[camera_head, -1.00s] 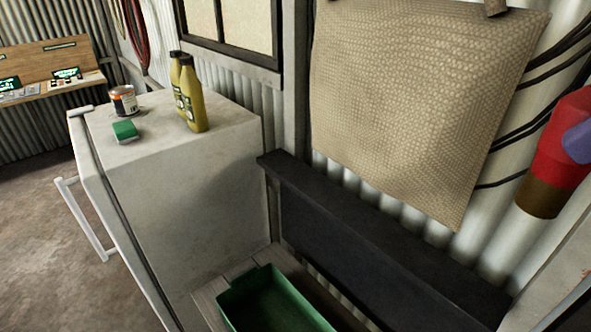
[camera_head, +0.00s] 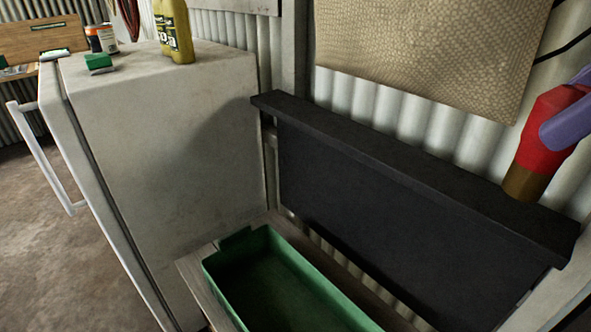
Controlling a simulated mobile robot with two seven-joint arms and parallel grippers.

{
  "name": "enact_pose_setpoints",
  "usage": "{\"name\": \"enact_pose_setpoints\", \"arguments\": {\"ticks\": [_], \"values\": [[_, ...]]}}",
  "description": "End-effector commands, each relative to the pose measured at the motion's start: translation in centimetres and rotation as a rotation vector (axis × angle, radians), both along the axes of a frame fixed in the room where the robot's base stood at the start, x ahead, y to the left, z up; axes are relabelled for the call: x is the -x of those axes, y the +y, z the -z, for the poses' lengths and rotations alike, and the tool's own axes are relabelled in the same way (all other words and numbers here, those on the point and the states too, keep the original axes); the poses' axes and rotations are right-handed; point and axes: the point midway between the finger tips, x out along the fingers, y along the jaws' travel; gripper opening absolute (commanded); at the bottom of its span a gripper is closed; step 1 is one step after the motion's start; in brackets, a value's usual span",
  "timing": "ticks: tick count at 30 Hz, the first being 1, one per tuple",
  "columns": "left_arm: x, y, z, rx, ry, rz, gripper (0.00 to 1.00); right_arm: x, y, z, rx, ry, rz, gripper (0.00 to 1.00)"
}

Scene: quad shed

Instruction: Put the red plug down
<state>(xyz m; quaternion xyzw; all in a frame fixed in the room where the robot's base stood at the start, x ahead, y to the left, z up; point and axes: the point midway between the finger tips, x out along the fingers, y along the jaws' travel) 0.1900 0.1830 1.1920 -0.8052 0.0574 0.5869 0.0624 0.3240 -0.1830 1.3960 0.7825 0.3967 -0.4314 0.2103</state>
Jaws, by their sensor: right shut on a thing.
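The red plug (camera_head: 545,128) is at the right edge of the view, tilted, with its brown end pointing down. My right gripper (camera_head: 563,122) has purple fingers and is shut on the plug's upper part. The plug's lower end overlaps the right part of the black ledge (camera_head: 400,172) in the picture; I cannot tell if it touches it. My left gripper is out of view.
A green bin (camera_head: 212,281) sits low on a wooden surface, its visible inside dark and empty-looking. A white fridge (camera_head: 160,140) stands left, with yellow bottles (camera_head: 176,32), a can (camera_head: 101,38) and a green sponge (camera_head: 98,62) on top. The ledge top is clear. A woven panel (camera_head: 430,55) hangs above.

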Motion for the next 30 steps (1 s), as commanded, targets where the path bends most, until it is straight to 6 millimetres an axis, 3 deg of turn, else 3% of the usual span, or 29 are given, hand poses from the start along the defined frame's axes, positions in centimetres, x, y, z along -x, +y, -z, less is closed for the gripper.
{"name": "enact_pose_setpoints", "arguments": {"ticks": [1, 30], "values": [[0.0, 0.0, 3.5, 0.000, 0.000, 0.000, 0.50, -0.2, -0.1, 3.6, 0.000, 0.000, 0.004, 0.00], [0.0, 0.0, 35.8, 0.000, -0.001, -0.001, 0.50, -3.3, -3.0, 37.1, 0.004, -0.003, 0.052, 0.00]]}}
